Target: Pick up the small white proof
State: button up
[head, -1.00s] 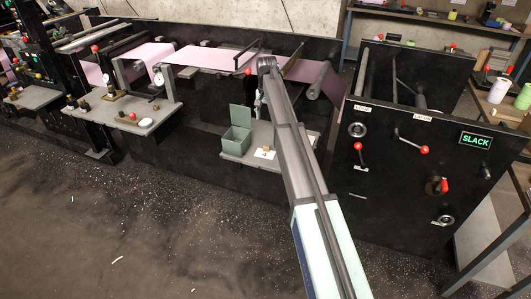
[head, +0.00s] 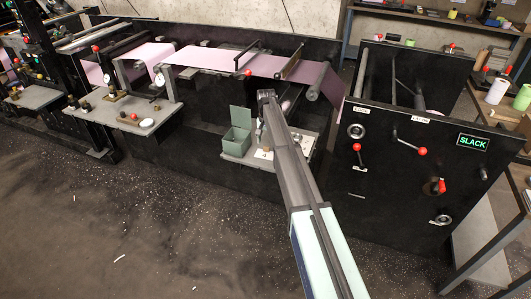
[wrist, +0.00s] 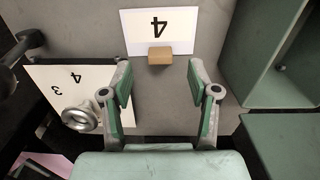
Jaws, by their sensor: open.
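A small white card marked 4 (wrist: 185,22) lies flat on a grey shelf at the top of the wrist view, with a tan block (wrist: 160,56) on its near edge. The card also shows in the head view (head: 261,155). A larger white sheet (wrist: 50,85) marked 4 and 3 lies to its left, with a round metal knob-like weight (wrist: 79,117) on it. My gripper (wrist: 160,84) is open and empty, its two green-padded fingers apart on either side of the block's line, short of it in the picture. In the head view my arm hides most of the gripper.
A green open box (wrist: 268,50) stands at the right of the shelf; its lid (head: 241,116) shows raised in the head view. A black panel with red-knobbed levers (head: 421,151) and a pink web (head: 215,59) flank the shelf. Bare shelf lies between the fingers.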

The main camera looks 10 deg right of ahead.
aim_at(266, 147)
jog(key=shift+f+p, duration=0.65)
jog(key=shift+f, duration=1.65)
jog(key=c, duration=0.8)
